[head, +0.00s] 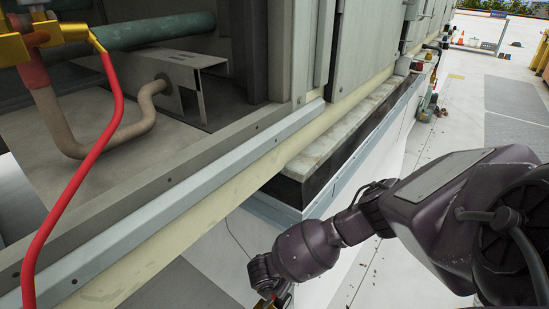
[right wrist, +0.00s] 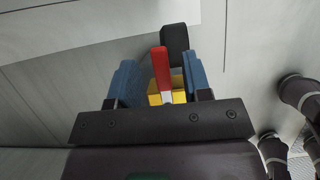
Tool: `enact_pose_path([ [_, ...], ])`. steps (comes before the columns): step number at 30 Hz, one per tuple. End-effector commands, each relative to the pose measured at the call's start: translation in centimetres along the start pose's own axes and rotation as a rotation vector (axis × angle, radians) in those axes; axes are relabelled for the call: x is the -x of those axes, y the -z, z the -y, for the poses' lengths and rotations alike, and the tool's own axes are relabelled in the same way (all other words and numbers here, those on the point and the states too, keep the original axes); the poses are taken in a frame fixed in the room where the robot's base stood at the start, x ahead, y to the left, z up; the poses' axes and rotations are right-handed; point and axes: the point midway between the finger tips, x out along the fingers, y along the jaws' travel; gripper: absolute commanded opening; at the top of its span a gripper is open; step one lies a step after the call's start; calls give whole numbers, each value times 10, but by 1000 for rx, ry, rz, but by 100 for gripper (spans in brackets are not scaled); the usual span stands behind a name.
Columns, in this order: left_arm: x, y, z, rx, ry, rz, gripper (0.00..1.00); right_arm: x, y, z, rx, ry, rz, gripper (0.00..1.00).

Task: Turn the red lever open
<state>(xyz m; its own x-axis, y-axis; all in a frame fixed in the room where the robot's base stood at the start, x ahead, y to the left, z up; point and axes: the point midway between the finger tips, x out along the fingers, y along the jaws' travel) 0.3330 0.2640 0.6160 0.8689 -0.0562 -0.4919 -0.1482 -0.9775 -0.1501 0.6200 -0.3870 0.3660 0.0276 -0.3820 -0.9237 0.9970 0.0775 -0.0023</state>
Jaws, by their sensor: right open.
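The red lever (right wrist: 160,68) shows in the right wrist view, standing up in the picture from a yellow body (right wrist: 178,97) with a small pale piece at its base. My right gripper (right wrist: 158,64) has its two blue-padded fingers spread, one on each side of the lever. Clear gaps show beside the lever, and I cannot tell its exact depth between the fingers. A black block (right wrist: 175,42) sits just behind the lever. In the head view my right gripper (head: 271,299) is at the bottom edge, partly cut off, and the lever cannot be made out there. My left gripper is not in view.
A large metal cabinet (head: 190,190) with a pale ledge fills the left and middle of the head view. A red hose (head: 75,195) hangs from yellow fittings (head: 40,42) at upper left. Pale roof floor (head: 480,85) is open at right, with distant cones and a cart.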

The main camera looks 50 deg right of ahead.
Motion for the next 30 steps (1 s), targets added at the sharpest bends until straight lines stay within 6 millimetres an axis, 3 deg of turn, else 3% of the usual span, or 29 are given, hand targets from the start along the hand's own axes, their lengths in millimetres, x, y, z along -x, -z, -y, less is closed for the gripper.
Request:
enact_pose_path([
  [4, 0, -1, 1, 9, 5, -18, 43, -12, 0, 1, 1, 2, 1, 45],
  [14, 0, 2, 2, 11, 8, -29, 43, -12, -1, -1, -1, -2, 0, 45],
  [23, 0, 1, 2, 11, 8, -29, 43, -12, 0, -1, -1, -2, 0, 2],
  [30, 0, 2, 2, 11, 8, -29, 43, -12, 0, 0, -1, -1, -1, 0],
])
